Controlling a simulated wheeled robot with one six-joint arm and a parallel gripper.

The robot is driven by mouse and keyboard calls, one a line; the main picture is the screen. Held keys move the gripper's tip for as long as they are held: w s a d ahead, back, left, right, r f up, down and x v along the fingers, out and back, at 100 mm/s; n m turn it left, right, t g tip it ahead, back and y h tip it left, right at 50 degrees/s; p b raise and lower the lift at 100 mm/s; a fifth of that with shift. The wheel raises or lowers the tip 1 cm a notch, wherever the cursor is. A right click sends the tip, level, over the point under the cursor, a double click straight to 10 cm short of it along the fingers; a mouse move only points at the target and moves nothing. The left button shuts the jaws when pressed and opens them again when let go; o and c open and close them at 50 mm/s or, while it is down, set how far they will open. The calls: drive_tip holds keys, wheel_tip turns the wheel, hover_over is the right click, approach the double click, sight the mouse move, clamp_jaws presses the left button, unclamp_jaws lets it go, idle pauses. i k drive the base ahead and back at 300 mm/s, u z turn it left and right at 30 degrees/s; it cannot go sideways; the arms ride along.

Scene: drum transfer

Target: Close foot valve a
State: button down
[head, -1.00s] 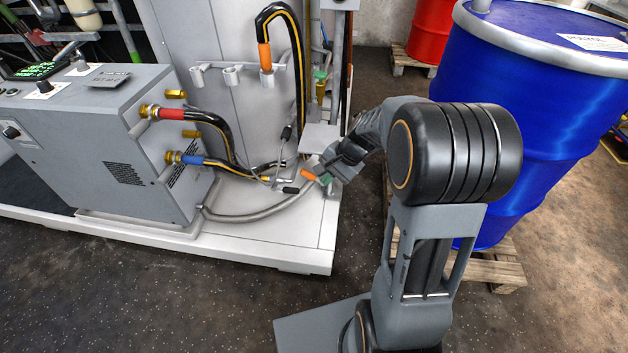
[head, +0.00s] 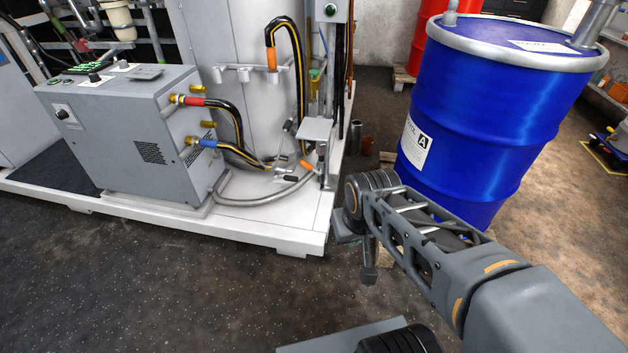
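Several small lever valves sit low at the right end of the white skid in the head view. One lever has an orange handle (head: 308,168); others have black handles (head: 287,124). No lettering on them is readable, so I cannot tell which is foot valve a. My arm comes in from the lower right and bends beside the blue drum. My gripper (head: 367,268) seems to hang at the arm's far end, over the floor, to the right of and nearer than the levers, apart from them. Its fingers are too small and dark to tell open from shut.
The blue drum (head: 480,110) with a white label marked A stands at the right, close to my arm. The grey cabinet (head: 125,140) with hoses stands on the skid (head: 240,232). A red drum (head: 427,35) is behind.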

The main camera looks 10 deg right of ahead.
sight(307, 166)
drive_tip(key=z, duration=0.1)
drive_tip(key=k, duration=0.55)
drive_tip(key=u, duration=1.45)
drive_tip(key=i, duration=1.35)
drive_tip(key=z, duration=0.95)
drive_tip(key=i, duration=1)
drive_tip(key=z, duration=0.25)
